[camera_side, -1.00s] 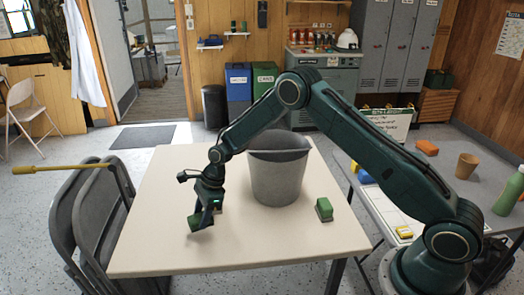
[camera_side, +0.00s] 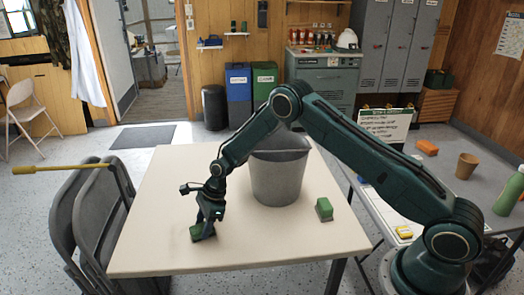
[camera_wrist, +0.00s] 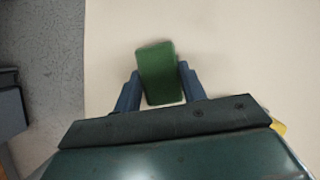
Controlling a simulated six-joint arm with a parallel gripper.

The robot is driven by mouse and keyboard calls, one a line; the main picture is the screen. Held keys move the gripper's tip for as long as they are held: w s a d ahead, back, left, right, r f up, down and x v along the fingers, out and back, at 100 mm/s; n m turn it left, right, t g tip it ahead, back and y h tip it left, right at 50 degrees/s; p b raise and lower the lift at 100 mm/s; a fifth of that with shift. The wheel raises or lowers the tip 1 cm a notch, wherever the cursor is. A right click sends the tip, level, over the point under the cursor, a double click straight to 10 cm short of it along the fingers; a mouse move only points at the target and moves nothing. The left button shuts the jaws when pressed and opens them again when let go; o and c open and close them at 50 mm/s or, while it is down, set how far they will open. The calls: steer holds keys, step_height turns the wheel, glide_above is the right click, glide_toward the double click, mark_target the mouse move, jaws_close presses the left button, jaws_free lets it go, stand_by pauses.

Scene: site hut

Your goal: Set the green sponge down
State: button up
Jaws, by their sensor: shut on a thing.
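The green sponge (camera_side: 197,234) is between the fingers of my gripper (camera_side: 206,230), low over the front left part of the light table (camera_side: 260,248). In the side view its underside is at or very close to the tabletop; I cannot tell for sure whether it touches. In the wrist view the sponge (camera_wrist: 158,72) sits between the two blue-grey fingers of my gripper (camera_wrist: 160,85), slightly tilted, with bare tabletop (camera_wrist: 245,50) around it. My gripper is shut on it.
A grey bucket (camera_side: 277,178) stands on the table right of my gripper. A second green block (camera_side: 324,209) lies to the bucket's right. Dark folding chairs (camera_side: 85,225) stand at the table's left edge. The tabletop in front of the bucket is clear.

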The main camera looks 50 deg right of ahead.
steer(key=shift+f, duration=0.1)
steer(key=o, duration=0.9)
steer(key=shift+o, duration=0.2)
steer(key=v, duration=1.2)
